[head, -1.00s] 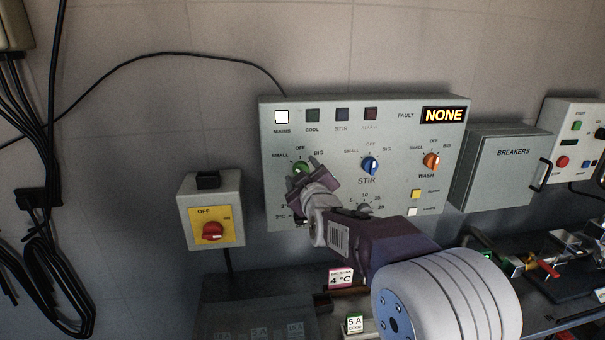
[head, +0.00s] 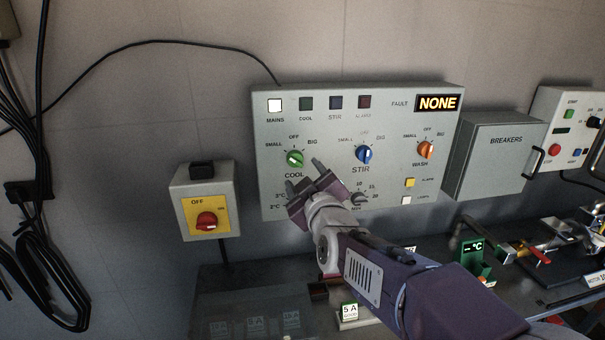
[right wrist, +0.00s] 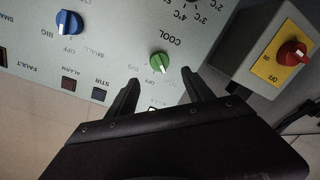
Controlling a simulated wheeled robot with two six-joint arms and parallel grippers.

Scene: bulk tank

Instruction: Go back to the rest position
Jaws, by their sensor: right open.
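My right gripper (head: 305,186) is open and empty in front of the grey control panel (head: 330,112). The blue STIR knob (head: 363,154) and the orange WASH knob (head: 426,150) are to the right. My forearm covers the lower part of the panel. My left gripper is not in view.
A yellow switch box with a red knob (head: 207,221) is on the wall at left. The BREAKERS box (head: 497,160) is right of the panel. Black cables hang at far left.

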